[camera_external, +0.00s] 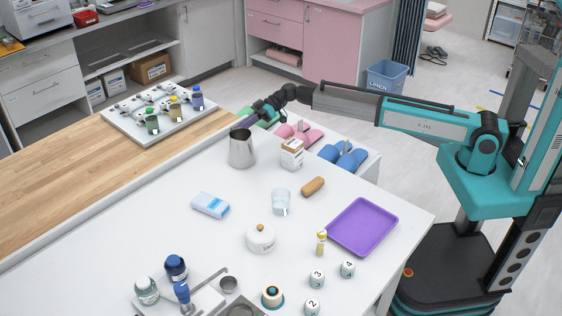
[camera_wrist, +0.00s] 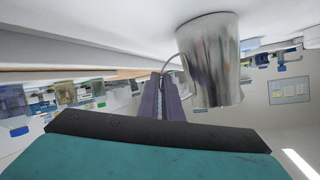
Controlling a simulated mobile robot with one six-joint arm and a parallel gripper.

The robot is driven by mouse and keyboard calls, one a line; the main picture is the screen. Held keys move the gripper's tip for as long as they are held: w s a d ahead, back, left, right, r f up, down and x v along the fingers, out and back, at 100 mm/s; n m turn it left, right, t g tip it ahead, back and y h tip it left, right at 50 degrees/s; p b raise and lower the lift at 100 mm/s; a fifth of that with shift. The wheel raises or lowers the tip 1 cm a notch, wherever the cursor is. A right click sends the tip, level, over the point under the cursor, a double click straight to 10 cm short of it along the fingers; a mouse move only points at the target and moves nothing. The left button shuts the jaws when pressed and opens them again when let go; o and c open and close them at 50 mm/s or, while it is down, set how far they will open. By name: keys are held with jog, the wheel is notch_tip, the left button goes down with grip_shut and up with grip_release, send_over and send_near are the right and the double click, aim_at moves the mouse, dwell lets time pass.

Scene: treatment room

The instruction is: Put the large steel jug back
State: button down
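The large steel jug (camera_external: 242,150) stands upright on the white table, near the wooden strip. In the wrist view, which is turned over, the jug (camera_wrist: 211,62) is large, just right of my fingers, with its thin handle curving toward them. My gripper (camera_external: 256,119) reaches in from the far side of the table, beside the jug's upper part. In the wrist view the purple fingers of my gripper (camera_wrist: 161,86) are close together with the handle running between their tips. They appear shut on it, and part of the handle is hidden.
A white tray (camera_external: 185,133) with bottles is at the left. Pink and blue bins (camera_external: 352,161) line the far edge. A carton (camera_external: 292,152), a glass (camera_external: 281,202), a blue-white pack (camera_external: 210,205), a lidded pot (camera_external: 260,240) and a purple tray (camera_external: 362,226) stand nearby.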

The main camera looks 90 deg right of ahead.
jog(key=c, duration=1.9)
grip_release()
jog(key=shift+c, duration=0.2)
jog(key=shift+r+p, duration=0.2)
jog(key=shift+p, duration=0.1)
jog(key=b+v, duration=0.2)
jog(key=v, duration=1)
jog(key=shift+f, duration=0.1)
